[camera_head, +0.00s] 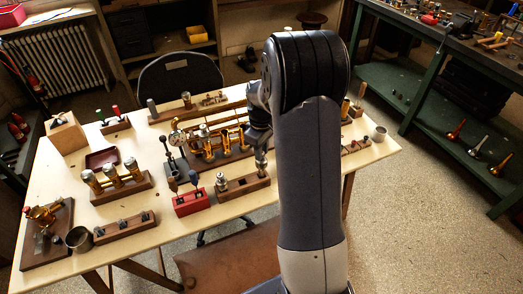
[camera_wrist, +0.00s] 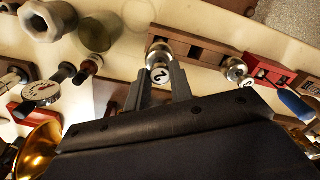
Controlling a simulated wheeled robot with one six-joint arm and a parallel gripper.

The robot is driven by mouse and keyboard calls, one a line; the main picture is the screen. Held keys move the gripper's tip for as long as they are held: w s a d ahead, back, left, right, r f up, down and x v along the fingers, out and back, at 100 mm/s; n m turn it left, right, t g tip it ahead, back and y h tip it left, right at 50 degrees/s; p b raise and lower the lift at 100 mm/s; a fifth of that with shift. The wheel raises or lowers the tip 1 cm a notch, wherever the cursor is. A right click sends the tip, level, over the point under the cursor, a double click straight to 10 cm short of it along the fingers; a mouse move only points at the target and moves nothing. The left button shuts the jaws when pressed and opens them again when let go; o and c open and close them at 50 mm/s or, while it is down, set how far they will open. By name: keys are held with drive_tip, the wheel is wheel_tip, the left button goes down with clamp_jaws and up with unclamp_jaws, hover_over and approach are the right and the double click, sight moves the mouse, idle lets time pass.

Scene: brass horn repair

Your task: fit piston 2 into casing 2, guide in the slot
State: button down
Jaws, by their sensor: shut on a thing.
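Piston 2 (camera_wrist: 158,51) is a silver piston with a round white label marked "2". My gripper (camera_wrist: 161,73) is shut on it in the wrist view, at the end of a wooden rack (camera_wrist: 203,52). I cannot tell whether the piston still sits in the rack or is just above it. In the head view my gripper (camera_head: 262,147) is over the right end of the same rack (camera_head: 245,184), partly hidden by my arm. The brass horn (camera_head: 209,151) with its upright casings lies behind the rack. I cannot make out casing 2 or its slot.
Another silver piston (camera_head: 221,181) stands at the rack's left end. A red block (camera_head: 192,203) with tools is left of it. A dial gauge (camera_head: 174,140) stands near the horn. A wooden block with brass cylinders (camera_head: 113,177) is further left.

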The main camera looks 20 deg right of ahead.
drive_tip(key=shift+r+p, duration=2.2)
drive_tip(key=shift+r, duration=1)
drive_tip(key=shift+s+a+f, duration=0.1)
